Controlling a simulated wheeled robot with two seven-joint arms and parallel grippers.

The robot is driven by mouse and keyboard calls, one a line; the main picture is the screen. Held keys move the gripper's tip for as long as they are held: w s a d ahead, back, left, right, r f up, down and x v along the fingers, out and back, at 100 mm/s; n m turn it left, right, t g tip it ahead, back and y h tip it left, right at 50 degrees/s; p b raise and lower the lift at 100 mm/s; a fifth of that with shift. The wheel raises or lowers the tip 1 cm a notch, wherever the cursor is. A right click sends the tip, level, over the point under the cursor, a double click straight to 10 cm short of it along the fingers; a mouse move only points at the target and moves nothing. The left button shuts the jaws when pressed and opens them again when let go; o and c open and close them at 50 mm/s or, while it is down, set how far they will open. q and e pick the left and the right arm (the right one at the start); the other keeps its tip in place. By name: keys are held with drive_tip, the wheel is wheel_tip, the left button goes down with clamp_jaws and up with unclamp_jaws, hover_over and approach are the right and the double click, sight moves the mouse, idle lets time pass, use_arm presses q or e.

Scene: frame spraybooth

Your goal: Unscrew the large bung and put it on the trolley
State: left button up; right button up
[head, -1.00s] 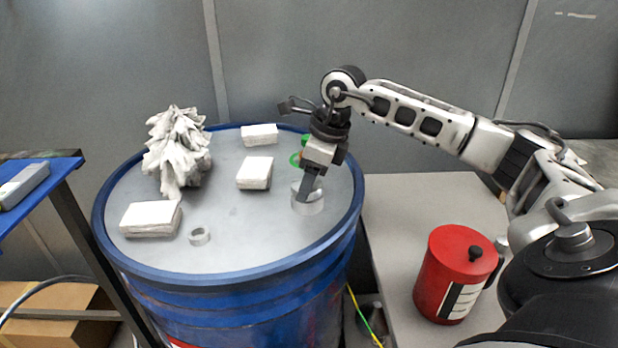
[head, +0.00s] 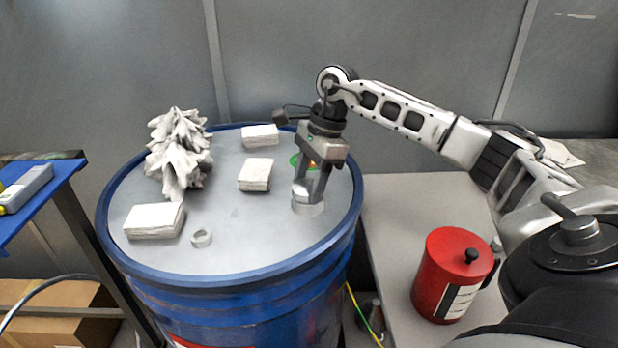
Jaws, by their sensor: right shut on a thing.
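The large bung (head: 302,188) is a pale grey cap at the right side of the drum lid. It sits in a pale round collar (head: 307,208). My right gripper (head: 309,196) points down over it and is shut on it, with a finger on each side. Whether the bung is lifted clear of the collar I cannot tell. The blue drum (head: 190,277) stands upright. The trolley may be the blue-topped stand (head: 62,177) at the left edge, only partly in view. My left gripper is not in view.
On the lid are white pads (head: 154,220), (head: 255,174) and (head: 260,135), a crumpled rag heap (head: 178,155) and a small ring (head: 201,238). A green ring lies behind my gripper. A red can (head: 452,275) stands on the grey bench (head: 425,205) at right.

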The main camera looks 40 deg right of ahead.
drive_tip(key=shift+a, duration=0.2)
drive_tip(key=n+g, duration=0.1)
drive_tip(key=n, duration=0.2)
drive_tip(key=shift+n, duration=0.9)
drive_tip(key=shift+g, duration=0.3)
drive_tip(key=n+g, duration=0.1)
drive_tip(key=n, duration=0.3)
drive_tip(key=shift+w+n, duration=0.1)
drive_tip(key=shift+n, duration=0.2)
drive_tip(key=o, duration=0.6)
drive_tip(key=shift+o, duration=0.2)
